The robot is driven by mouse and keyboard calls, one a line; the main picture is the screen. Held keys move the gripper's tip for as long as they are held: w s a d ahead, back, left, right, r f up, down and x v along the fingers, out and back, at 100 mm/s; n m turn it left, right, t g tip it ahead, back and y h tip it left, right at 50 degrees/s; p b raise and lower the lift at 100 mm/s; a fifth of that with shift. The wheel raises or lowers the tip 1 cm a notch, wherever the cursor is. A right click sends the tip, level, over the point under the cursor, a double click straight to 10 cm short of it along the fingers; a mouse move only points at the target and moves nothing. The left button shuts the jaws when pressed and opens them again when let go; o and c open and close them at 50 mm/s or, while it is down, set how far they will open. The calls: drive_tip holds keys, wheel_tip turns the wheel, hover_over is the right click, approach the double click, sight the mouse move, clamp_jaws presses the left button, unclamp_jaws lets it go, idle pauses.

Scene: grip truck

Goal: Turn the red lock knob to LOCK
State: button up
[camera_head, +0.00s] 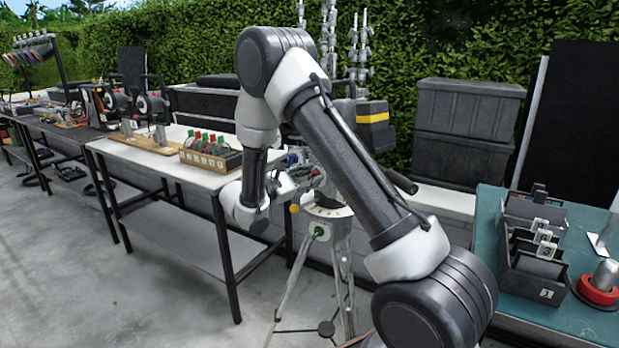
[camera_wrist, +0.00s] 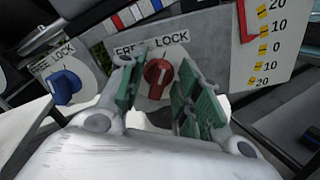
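In the wrist view the red lock knob (camera_wrist: 158,75) sits on a grey panel under a FREE LOCK label (camera_wrist: 152,44), with FREE at the left and LOCK at the right. Its exact pointing direction is hard to tell. My gripper (camera_wrist: 163,72) is open, its green-padded fingers on either side of the knob. Gaps show between the pads and the knob; I see no clear contact. In the head view my arm reaches to the tripod head (camera_head: 328,210), and the knob and fingertips cannot be made out there.
A blue knob (camera_wrist: 62,86) with its own FREE LOCK label is left of the red one. A scale plate (camera_wrist: 268,45) with yellow marks is at the right. A white-topped table (camera_head: 150,172) stands left of the tripod, and a green-topped table (camera_head: 490,225) stands right.

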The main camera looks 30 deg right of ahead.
drive_tip(key=v, duration=1.2)
drive_tip(key=s+d+f+m+g+y, duration=0.2)
drive_tip(key=s+d+g+y, duration=0.1)
drive_tip(key=s, duration=0.4)
drive_tip(key=s+d+f+m+g+y, duration=0.2)
drive_tip(key=s+g+y, duration=0.15)
drive_tip(key=s, duration=0.35)
drive_tip(key=s+d+r+m+t+y, duration=0.2)
drive_tip(key=s+r+m+y, duration=0.3)
drive_tip(key=s+r, duration=0.3)
drive_tip(key=s+d+r+m+t+y, duration=0.2)
drive_tip(key=s+r+m+t+y, duration=0.3)
drive_tip(key=s+r, duration=0.4)
drive_tip(key=shift+s+d+r+m+y, duration=0.2)
drive_tip(key=shift+s+d+m+y, duration=0.15)
drive_tip(key=shift+s+y, duration=0.35)
drive_tip(key=shift+s, duration=0.1)
